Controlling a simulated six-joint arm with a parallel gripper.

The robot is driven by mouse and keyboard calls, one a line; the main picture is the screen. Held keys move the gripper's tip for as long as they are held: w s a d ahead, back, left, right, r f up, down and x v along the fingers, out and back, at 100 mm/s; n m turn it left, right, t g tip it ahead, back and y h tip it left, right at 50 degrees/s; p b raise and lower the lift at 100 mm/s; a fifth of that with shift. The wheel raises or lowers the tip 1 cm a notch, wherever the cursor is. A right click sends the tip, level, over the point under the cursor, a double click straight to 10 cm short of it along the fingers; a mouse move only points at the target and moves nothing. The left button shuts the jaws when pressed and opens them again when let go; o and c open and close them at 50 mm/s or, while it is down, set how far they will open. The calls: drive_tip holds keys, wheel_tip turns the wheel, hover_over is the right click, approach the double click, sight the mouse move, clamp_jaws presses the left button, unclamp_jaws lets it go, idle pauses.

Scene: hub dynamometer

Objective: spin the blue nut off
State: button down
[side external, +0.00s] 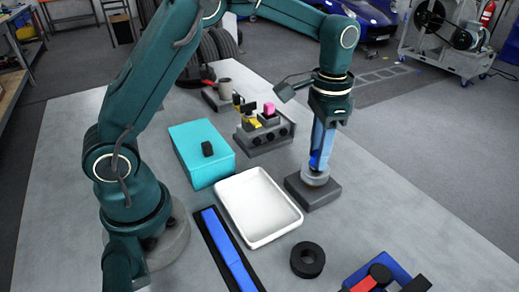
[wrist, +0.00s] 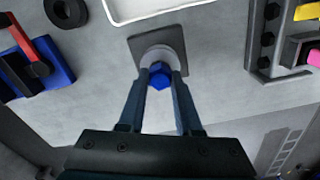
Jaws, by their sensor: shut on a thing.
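The blue nut (wrist: 160,77) sits on a round grey hub in the wrist view. The hub (side external: 314,178) stands on a dark square base (side external: 318,194), to the right of the white tray in the side view. My gripper (wrist: 161,73) reaches down from above and is shut on the blue nut, with one finger on each side of it. In the side view my gripper (side external: 319,164) stands upright over the hub. The fingers largely hide the nut there, and I cannot tell how far it sits along its thread.
A white tray (side external: 292,226) and a cyan box (side external: 208,176) lie left of the hub. A grey fixture (side external: 262,142) with yellow and pink pieces stands behind. A black ring (side external: 308,260) and a blue-and-red device (side external: 383,274) lie in front. The table right of the hub is clear.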

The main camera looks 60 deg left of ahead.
drive_tip(key=n, duration=0.5)
drive_tip(key=shift+n, duration=0.3)
drive_tip(key=n, duration=0.4)
drive_tip(key=shift+w+r, duration=0.1)
drive_tip(key=c, duration=0.7)
unclamp_jaws()
